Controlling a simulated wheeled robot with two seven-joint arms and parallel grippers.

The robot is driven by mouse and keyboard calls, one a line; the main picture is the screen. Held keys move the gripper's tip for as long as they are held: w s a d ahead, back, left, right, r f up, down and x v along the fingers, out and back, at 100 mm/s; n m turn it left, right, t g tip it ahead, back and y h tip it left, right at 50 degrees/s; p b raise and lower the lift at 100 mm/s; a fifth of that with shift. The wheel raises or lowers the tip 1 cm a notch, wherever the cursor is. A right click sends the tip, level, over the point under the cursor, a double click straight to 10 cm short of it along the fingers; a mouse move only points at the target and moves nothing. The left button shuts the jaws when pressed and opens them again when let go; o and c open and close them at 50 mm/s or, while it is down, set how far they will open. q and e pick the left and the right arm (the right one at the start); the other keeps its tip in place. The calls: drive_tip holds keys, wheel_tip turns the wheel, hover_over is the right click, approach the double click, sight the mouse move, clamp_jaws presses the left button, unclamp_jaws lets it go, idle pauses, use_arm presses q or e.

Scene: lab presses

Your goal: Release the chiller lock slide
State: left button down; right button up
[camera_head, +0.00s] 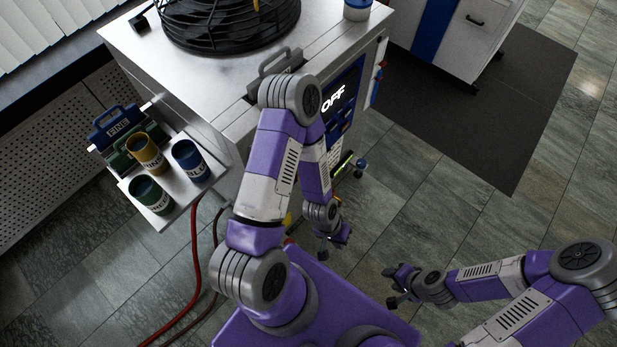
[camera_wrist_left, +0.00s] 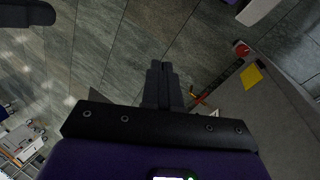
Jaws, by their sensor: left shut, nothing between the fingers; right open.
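The chiller (camera_head: 190,75) is a white cabinet with a black fan grille on top and a screen (camera_head: 338,97) reading OFF. I cannot tell for sure which part is its lock slide. In the left wrist view, a dark strip with a red-orange piece (camera_wrist_left: 200,98) runs along a pale panel edge, right of the fingers. My left gripper (camera_head: 326,248) is low by the chiller's front, shut and empty. Its closed fingers show in the left wrist view (camera_wrist_left: 163,72), apart from the strip. My right gripper (camera_head: 390,287) is open and empty, away from the chiller.
A side shelf (camera_head: 183,210) holds yellow, blue and green cups. A red hose (camera_head: 195,265) runs along the floor. A red knob (camera_wrist_left: 241,49) and yellow label (camera_wrist_left: 252,76) sit on the pale panel. A dark mat (camera_head: 470,130) lies at right; nearby floor is clear.

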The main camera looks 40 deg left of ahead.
use_arm(q)
drive_tip(key=shift+d, duration=0.15)
drive_tip(key=w+a+f+n+t+y+b, duration=0.25)
drive_tip(key=w+f+n+y, duration=0.2)
drive_tip(key=f+n, duration=0.25)
drive_tip(key=w+a+f+n+t+y+b, duration=0.2)
drive_tip(key=w+a+f+n+y+b, duration=0.1)
drive_tip(key=w+f+n+b, duration=0.25)
drive_tip(key=a+n+t+y+b, duration=0.1)
drive_tip(key=n+y, duration=0.2)
drive_tip(key=n, duration=0.1)
drive_tip(key=w+a+n+t+y+b, duration=0.1)
drive_tip(key=a+n+t+y, duration=0.1)
drive_tip(key=n+y, duration=0.1)
drive_tip(key=a+n+t+y+b, duration=0.1)
drive_tip(key=a+n+t+y, duration=0.1)
drive_tip(key=n+y, duration=0.1)
drive_tip(key=shift+w+r+n+t+y+b, duration=0.25)
drive_tip(key=shift+w+r+n+y+b, duration=0.15)
drive_tip(key=shift+n, duration=0.45)
drive_tip(key=shift+a, duration=0.1)
